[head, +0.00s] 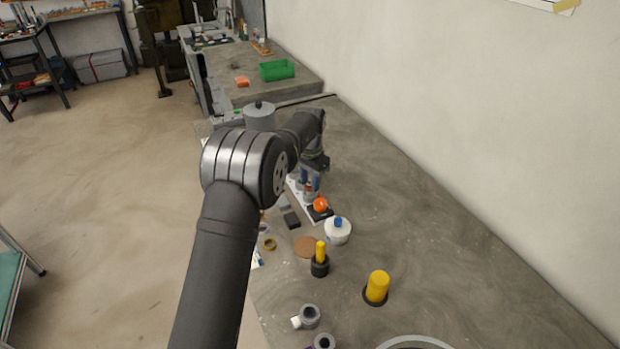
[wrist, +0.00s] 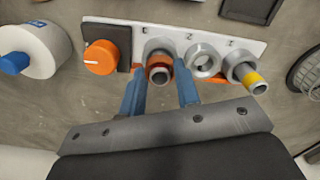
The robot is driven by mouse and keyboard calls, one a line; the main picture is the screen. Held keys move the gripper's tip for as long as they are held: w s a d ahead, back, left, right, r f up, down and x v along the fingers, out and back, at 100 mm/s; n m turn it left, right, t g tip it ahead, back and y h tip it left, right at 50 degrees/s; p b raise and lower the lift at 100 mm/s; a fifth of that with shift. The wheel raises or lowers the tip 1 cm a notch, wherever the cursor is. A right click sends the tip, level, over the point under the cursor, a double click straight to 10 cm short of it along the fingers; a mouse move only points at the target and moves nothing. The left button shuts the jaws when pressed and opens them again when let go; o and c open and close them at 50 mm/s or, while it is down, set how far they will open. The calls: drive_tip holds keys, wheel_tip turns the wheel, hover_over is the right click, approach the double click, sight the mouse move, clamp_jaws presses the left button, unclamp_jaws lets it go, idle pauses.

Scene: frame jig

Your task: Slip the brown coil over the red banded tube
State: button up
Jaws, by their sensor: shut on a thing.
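My gripper (wrist: 160,88) points at a white strip with several grey fittings, its two blue fingers on either side of the left tube (wrist: 159,58). A red-brown ring, which looks like the brown coil (wrist: 158,76), is between the fingertips at that tube's near end. The tube's grey rim shows through the ring. I cannot tell how far the ring is over the tube, or tell its colour apart from a red band. In the head view the gripper (head: 310,180) is small, with blue fingers over the strip.
Beside the held tube stand a grey ring-like fitting (wrist: 204,61) and a yellow-banded tube (wrist: 246,76). An orange knob (wrist: 100,57) and a white spool (wrist: 34,50) are to the left. Yellow cylinders (head: 377,287) stand on the table, which is clear to the right.

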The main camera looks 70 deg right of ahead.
drive_tip(key=shift+f, duration=0.65)
drive_tip(key=o, duration=1.2)
drive_tip(key=shift+r, duration=0.7)
drive_tip(key=shift+r, duration=0.1)
drive_tip(key=shift+r, duration=3.45)
